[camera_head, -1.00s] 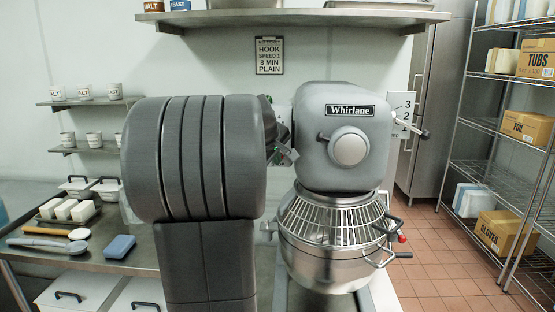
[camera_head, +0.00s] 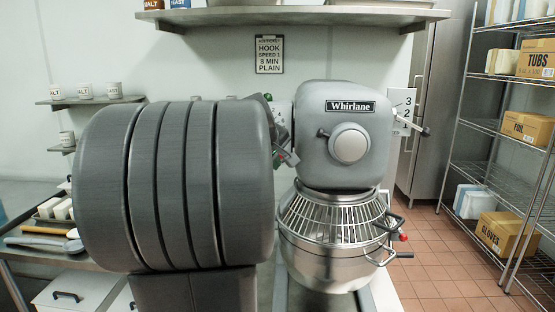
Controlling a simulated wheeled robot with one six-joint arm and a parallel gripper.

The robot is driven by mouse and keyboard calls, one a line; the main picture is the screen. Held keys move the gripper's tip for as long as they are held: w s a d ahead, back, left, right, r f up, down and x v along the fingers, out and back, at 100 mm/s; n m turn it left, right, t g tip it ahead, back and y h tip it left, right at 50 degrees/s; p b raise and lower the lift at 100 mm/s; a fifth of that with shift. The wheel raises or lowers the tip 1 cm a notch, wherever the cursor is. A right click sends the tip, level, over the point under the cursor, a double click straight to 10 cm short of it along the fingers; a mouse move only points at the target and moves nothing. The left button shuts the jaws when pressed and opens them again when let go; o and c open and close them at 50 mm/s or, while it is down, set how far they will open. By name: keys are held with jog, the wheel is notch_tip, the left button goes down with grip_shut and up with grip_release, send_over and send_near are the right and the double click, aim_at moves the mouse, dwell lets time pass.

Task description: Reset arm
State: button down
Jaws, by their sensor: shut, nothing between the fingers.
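My gripper (camera_head: 287,157) shows only in part behind my large grey arm link, left of the mixer head. Its fingertips are close together and hold nothing I can see. The grey Whirlane mixer (camera_head: 347,142) stands right of my gripper, with a round knob on its front and a speed lever at its right. A steel bowl (camera_head: 337,250) with a wire guard (camera_head: 335,215) sits under the head. My arm link hides the wall and much of the bench at the left.
A steel shelf (camera_head: 295,17) hangs above the mixer. A steel bench (camera_head: 38,254) with a tray and utensils lies at the left. A wire rack (camera_head: 490,127) with boxes stands at the right. The tiled floor (camera_head: 428,240) between mixer and rack is clear.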

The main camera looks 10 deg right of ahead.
jog(key=shift+s+a, duration=0.15)
jog(key=shift+s, duration=0.45)
jog(key=shift+w, duration=0.1)
jog(key=shift+s+a+b, duration=0.25)
jog(key=shift+s+b, duration=0.35)
jog(key=shift+s, duration=0.4)
jog(key=shift+s+a+b, duration=0.25)
jog(key=shift+s+b, duration=0.3)
jog(key=shift+s, duration=0.4)
